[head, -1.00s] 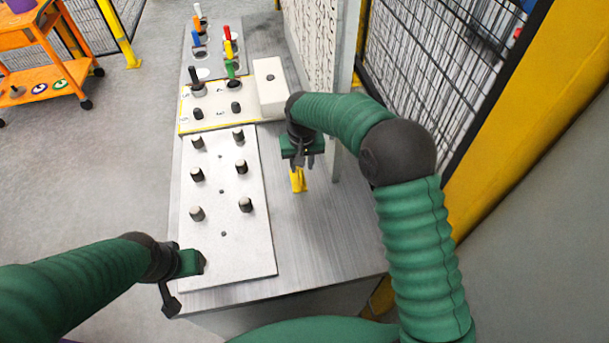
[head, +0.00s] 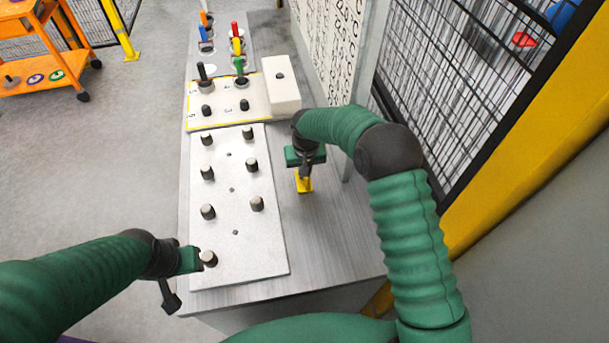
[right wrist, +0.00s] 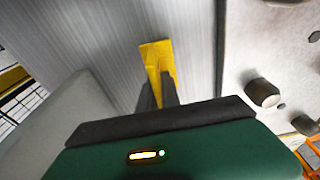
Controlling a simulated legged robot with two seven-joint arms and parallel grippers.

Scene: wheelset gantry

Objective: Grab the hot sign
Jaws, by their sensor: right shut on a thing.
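A small yellow sign (head: 304,186) stands on the grey table, right of the white peg board. Its markings are not readable. My right gripper (head: 305,174) is above it, with its fingers shut on the sign's upper part. The right wrist view shows the yellow sign (right wrist: 155,52) between the dark fingertips (right wrist: 158,88), its base at or very near the table surface; I cannot tell if it is lifted. My left gripper (head: 188,282) is at the near left corner of the peg board, empty; its opening is unclear.
The white board (head: 235,225) carries several dark pegs. Beyond it are a yellow-edged panel (head: 228,119), a white block (head: 280,90) and several coloured handles (head: 237,45). A printed panel (head: 332,40) and mesh fence (head: 450,90) bound the right. The table (head: 330,235) is clear near the sign.

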